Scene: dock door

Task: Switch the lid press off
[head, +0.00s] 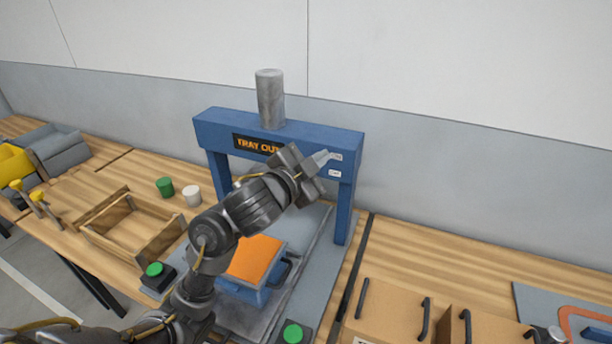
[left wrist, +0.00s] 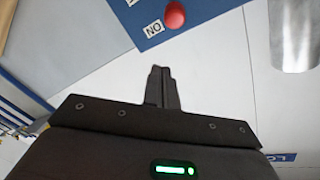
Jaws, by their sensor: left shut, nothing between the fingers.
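The lid press (head: 205,128) is a blue frame with a grey cylinder (head: 270,98) on top and a lit sign reading "TRAY OUT" (head: 250,145). Two small white labels (head: 334,173) sit at the right of its crossbeam. The knob is hidden behind my gripper in the head view. My left gripper (head: 322,157) is shut and empty in front of the crossbeam's right part; its fingertips (left wrist: 162,72) look apart from the knob. My right gripper is not in view.
A blue box with an orange top (head: 255,258) stands beneath the press. Green buttons (head: 154,269) (head: 293,333) are near the front. A wooden tray (head: 120,225) and two small cups lie left. Brown boxes (head: 390,310) with black handles stand right.

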